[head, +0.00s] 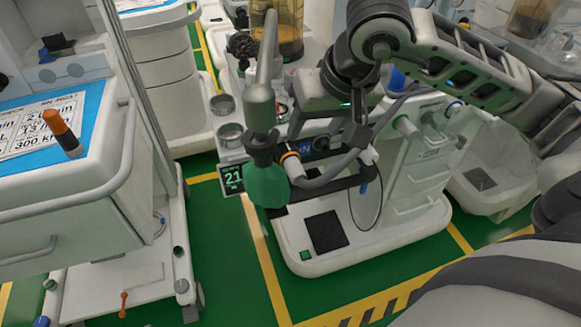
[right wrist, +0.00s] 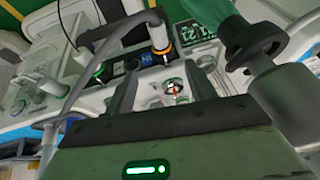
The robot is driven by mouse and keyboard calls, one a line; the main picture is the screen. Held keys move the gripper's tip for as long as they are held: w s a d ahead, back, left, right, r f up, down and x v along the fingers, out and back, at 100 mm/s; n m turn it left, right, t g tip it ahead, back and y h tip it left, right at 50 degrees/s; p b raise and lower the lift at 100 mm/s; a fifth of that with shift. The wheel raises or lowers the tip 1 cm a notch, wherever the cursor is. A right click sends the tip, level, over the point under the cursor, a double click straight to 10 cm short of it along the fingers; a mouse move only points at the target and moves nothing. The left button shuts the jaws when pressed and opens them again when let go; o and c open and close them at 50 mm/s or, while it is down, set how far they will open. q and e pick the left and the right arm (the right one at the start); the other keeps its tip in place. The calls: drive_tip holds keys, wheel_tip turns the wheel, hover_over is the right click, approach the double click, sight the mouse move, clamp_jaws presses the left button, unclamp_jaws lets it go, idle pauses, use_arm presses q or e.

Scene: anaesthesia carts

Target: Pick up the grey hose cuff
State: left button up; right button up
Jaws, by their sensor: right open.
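A pale grey hose cuff (head: 293,167) with an orange ring sits at the end of a grey corrugated hose at the front of the middle cart, just right of a green bag (head: 266,185). The cuff also shows at the top of the right wrist view (right wrist: 157,36), beyond my fingers. My right gripper (head: 322,128) is above and to the right of the cuff, apart from it. In the right wrist view its two fingers (right wrist: 166,82) are spread with nothing held between them. My left gripper is not in view.
The middle cart (head: 415,178) carries hose ports and a post holding the bag close left of my gripper. A small screen (head: 232,178) and steel cups (head: 229,134) are on its left. A white drawer cart (head: 75,205) stands at left; green floor lies between.

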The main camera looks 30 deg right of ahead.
hover_over(296, 165)
drive_tip(key=s, duration=0.2)
drive_tip(key=f, duration=0.7)
drive_tip(key=shift+w+d+f, duration=0.2)
drive_tip(key=shift+f, duration=0.05)
drive_tip(key=x, duration=0.5)
drive_tip(key=shift+s+a+f, duration=0.1)
drive_tip(key=shift+s+f, duration=0.05)
drive_tip(key=shift+s, duration=0.05)
drive_tip(key=c, duration=1)
